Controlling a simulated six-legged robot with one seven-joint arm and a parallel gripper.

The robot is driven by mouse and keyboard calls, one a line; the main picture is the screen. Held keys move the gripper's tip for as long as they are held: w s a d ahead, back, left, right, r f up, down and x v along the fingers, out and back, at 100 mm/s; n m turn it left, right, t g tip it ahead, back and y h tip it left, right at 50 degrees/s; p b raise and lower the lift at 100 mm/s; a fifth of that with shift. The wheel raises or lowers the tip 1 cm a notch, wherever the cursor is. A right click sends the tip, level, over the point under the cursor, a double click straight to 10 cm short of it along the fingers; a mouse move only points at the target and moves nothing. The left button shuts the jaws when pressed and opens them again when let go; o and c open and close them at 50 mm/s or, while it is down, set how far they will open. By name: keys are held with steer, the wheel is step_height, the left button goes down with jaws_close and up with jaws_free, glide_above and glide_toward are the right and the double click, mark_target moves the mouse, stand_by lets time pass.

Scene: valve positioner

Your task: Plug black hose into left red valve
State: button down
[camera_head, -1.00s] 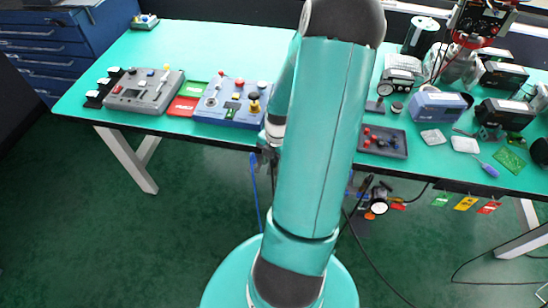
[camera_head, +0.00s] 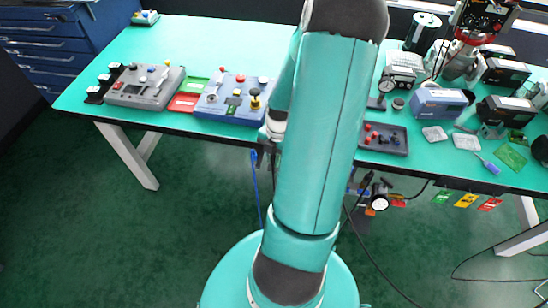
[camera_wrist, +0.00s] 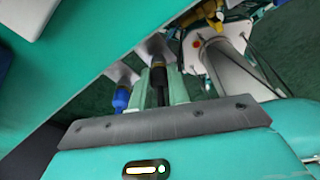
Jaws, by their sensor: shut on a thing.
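My gripper (camera_wrist: 160,88) shows in the wrist view with its two pale green fingers close together. It is shut on the black hose (camera_wrist: 158,74), whose dark end sits between the fingers. A blue hose end (camera_wrist: 121,98) is just to the left, outside the fingers. Pale holders stand by both hose ends, near the table edge. In the head view my arm hides most of the gripper, at the table's front edge. The blue hose (camera_head: 254,178) hangs there. I cannot pick out the left red valve for certain in either view.
The green table (camera_head: 215,45) carries a grey control box (camera_head: 145,87), a blue-grey button box (camera_head: 232,98) and a dark tray (camera_head: 384,138). A gauge (camera_head: 380,200) and cables are below the edge. A yellow part (camera_wrist: 203,12) is in the wrist view.

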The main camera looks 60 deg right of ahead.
steer(key=shift+r, duration=1)
stand_by(0.7)
steer(key=shift+r, duration=1.85)
